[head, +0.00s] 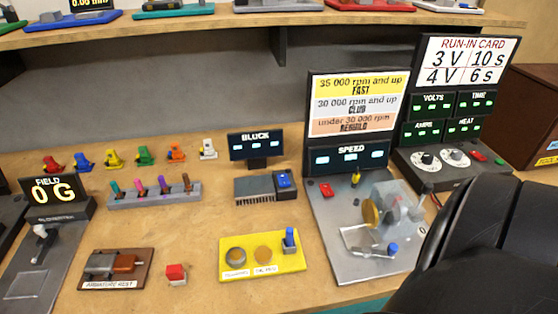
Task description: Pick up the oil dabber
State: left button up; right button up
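A small blue upright piece (290,239) stands at the right end of a yellow tray (290,264) at the front middle of the bench. It looks like the oil dabber, but no label on it can be read. Two round tins sit in the same tray, a dark one (236,256) on the left and an amber one (263,254) in the middle, with small labels in front. Neither of my grippers shows in the head view. A large black shape at the lower right, probably part of my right arm, hides the bench there.
A metal test plate (345,266) with a clear-covered wheel stands right of the tray, under the speed sign (357,105). A red block (175,274) and the armature rest (118,268) lie to the left. A heatsink block (254,189) stands behind the tray.

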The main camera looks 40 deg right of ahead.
aim_at(289, 230)
jog(key=i+z, duration=0.1)
jog(key=z, duration=1.55)
